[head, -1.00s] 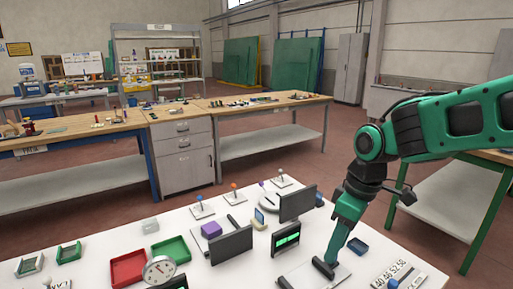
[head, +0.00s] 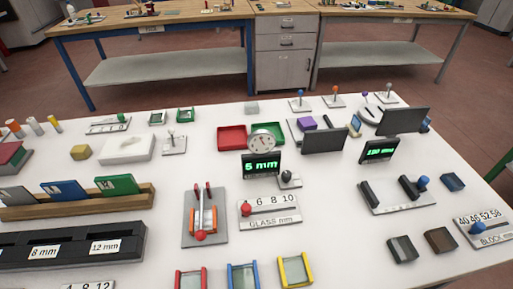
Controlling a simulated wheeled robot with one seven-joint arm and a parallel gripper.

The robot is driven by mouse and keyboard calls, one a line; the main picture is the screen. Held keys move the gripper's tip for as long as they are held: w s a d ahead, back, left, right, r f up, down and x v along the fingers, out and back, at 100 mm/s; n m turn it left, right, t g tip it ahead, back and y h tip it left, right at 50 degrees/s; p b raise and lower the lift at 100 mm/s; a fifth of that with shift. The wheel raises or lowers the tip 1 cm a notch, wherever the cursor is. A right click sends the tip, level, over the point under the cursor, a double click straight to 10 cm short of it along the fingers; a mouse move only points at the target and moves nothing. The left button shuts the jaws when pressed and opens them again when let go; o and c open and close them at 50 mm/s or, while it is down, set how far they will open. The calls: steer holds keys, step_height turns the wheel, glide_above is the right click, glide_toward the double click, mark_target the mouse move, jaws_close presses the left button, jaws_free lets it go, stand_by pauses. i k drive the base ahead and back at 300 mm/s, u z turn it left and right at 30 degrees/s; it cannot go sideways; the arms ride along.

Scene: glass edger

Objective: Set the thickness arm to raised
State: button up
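No part is labelled as the thickness arm, and I cannot tell for sure which one it is. A small dark lever on a grey plate (head: 288,180) stands beside the green "5 mm" display (head: 261,166) and a round dial gauge (head: 263,142). A grey plate with two red-tipped upright arms (head: 200,216) and orange sides stands left of the "GLASS mm" slider (head: 270,213), whose red knob is at its left end. A grey plate with black grips and a blue knob (head: 397,195) lies at the right. My gripper is not in view.
Dark blocks (head: 440,240) and a "BLOCK mm" slider (head: 482,230) are right. The front centre right is bare.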

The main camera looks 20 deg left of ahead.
mark_target(200, 235)
steer(key=u, duration=1.7)
steer(key=k, duration=1.35)
steer(key=u, duration=0.45)
steer(key=i, duration=1.05)
steer(key=z, duration=0.1)
